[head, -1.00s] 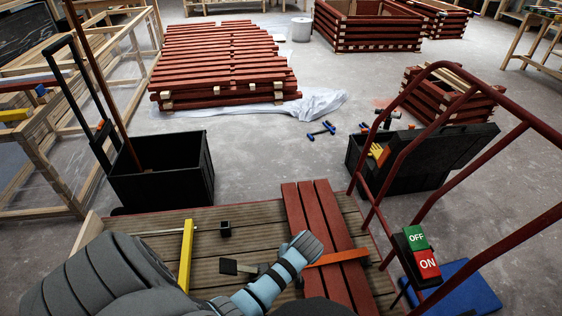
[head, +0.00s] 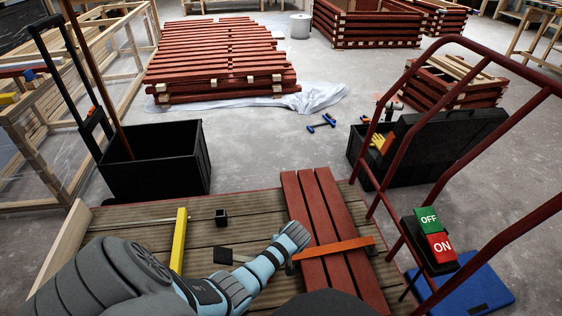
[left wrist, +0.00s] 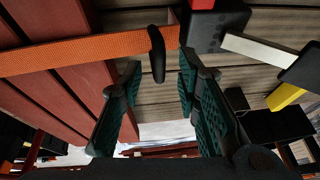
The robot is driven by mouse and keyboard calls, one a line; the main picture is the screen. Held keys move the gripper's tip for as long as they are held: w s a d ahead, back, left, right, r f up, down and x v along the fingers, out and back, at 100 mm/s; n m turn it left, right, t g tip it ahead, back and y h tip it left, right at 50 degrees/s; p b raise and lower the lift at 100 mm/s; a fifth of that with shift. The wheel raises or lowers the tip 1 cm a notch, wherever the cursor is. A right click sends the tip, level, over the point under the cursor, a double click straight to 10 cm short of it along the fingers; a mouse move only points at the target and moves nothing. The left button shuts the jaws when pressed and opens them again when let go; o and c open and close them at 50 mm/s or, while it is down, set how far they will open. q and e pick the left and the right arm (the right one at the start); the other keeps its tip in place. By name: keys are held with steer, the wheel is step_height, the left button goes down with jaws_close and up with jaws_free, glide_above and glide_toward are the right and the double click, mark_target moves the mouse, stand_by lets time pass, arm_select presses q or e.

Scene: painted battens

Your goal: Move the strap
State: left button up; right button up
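The orange strap (head: 335,248) lies across the red battens (head: 327,215) on the wooden deck. In the left wrist view the strap (left wrist: 70,54) runs in from the left and ends near a dark, curved handle (left wrist: 157,55). My left gripper (head: 293,238) is over the left edge of the battens, by the strap's left end. In the left wrist view my left gripper (left wrist: 160,68) is open, its fingers apart on either side of the handle's lower end. Contact between them cannot be told. The fingertips are hidden in the head view. My right gripper is not in view.
A clamp with a black pad (head: 222,256) lies left of the battens. The red rail (head: 450,215) with an ON/OFF box (head: 434,238) stands right.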

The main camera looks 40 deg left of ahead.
arm_select(q)
steer(key=shift+c, duration=0.2)
jaws_close()
steer(key=shift+r, duration=0.1)
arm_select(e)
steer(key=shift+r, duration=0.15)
